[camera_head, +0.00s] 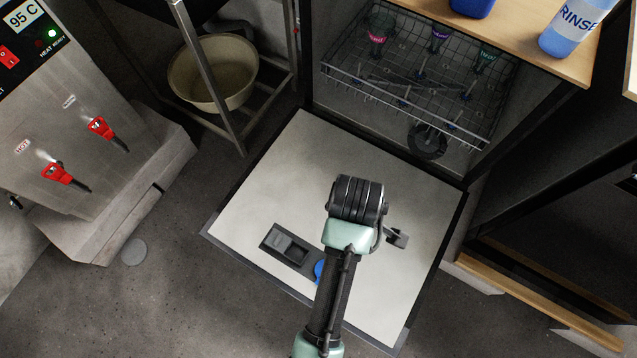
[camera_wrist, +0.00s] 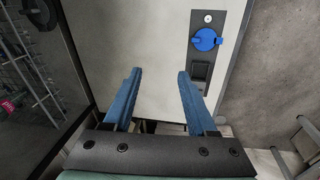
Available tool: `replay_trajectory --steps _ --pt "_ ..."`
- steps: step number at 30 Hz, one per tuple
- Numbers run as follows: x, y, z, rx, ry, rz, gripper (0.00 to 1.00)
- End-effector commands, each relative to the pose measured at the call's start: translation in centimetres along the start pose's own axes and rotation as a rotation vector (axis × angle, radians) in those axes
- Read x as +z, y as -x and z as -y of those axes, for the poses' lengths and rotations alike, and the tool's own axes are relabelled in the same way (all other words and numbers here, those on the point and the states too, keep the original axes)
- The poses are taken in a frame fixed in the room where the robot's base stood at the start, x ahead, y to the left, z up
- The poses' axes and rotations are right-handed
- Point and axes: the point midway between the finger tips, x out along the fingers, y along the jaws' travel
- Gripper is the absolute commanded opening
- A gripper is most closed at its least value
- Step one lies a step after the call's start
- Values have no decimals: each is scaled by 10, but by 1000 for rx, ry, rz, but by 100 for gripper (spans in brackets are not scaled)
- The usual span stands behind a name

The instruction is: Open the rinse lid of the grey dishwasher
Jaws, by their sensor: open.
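The grey dishwasher's door (camera_head: 283,168) is folded down flat, its pale inner face up. A dark dispenser panel (camera_head: 270,238) is set in it. The round blue rinse lid (camera_head: 319,271) is partly hidden by my arm in the head view. The wrist view shows the lid (camera_wrist: 206,40) whole, seated on the panel with a raised grip across it. My gripper (camera_wrist: 155,72) is open and empty, its two blue fingers over the pale door. The lid is beyond the right finger, apart from it. In the head view my arm hides the fingers.
A wire rack (camera_head: 400,95) with several glasses is inside the dishwasher. A wooden counter (camera_head: 520,45) above holds a blue rinse bottle (camera_head: 570,38). A steel dispenser (camera_head: 75,150) with red taps and a beige basin (camera_head: 212,80) stand left. Floor is clear around the door's front edge.

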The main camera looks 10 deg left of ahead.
Motion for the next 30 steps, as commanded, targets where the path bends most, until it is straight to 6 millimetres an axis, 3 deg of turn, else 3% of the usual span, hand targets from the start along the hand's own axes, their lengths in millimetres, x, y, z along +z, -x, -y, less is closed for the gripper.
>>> replay_trajectory --steps 1,6,11,24,30 --pt "7 -26 23 -66 33 21 57" --pt "16 -45 55 -169 95 48 57" --pt "18 -60 59 -175 98 49 57" --pt "22 -147 73 -172 96 48 57" --pt "23 -166 76 -169 96 47 57"
